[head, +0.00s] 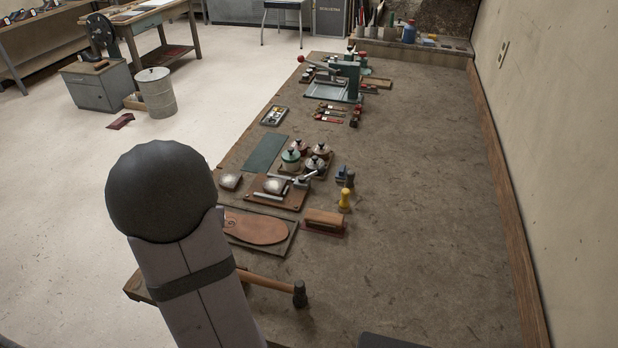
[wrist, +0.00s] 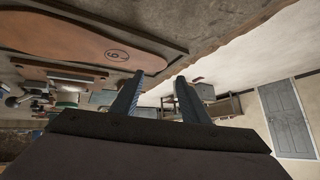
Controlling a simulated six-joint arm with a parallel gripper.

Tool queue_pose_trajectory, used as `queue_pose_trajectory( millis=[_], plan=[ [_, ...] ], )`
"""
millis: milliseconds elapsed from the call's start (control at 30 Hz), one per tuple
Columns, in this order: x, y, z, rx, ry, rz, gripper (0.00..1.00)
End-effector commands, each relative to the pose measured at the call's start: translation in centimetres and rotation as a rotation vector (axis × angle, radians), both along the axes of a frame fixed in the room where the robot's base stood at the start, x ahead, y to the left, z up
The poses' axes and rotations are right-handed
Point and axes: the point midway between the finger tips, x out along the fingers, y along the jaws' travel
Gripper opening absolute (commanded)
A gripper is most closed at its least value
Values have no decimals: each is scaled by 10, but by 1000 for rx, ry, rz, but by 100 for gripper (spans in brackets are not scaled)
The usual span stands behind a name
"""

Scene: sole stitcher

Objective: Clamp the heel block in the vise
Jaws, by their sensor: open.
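My gripper (wrist: 159,78) shows in the wrist view with its two fingers apart and nothing between them. It is not visible in the head view, where my arm blocks the near left. A brown fixture board (head: 293,200) with a metal handle lies mid-bench in the head view, a pale rounded piece (head: 274,186) on it. A similar pale piece (head: 230,181) lies to its left. A teal device (head: 345,70) with a red-knobbed lever stands at the far end. I cannot tell for certain which of these is the heel block or the vise.
A leather sole (head: 254,228) lies on a dark mat near my arm; it shows overhead in the wrist view (wrist: 80,40). A hammer (head: 299,293), a brush (head: 325,220), a yellow-handled tool (head: 344,200) and lidded pots (head: 291,159) are close by. The bench's right side is clear.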

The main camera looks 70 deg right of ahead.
Motion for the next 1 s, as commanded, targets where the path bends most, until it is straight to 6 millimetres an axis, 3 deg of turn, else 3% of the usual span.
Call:
queue_pose_trajectory(
  millis=[33, 100, 200, 300, 400, 567, 767, 1000],
  plan=[
    [-27, -42, -5, -47, -25, -119, 41],
    [-65, -90, -2, -124, -57, -267, 41],
    [-125, -140, 3, -223, -79, -450, 41],
    [-176, -171, 7, -304, -83, -587, 41],
    [-211, -187, 11, -359, -80, -675, 41],
    [-235, -195, 14, -395, -76, -734, 41],
    [-236, -198, 14, -398, -75, -736, 41],
    [-239, -217, 7, -396, -75, -737, 41]
  ],
)
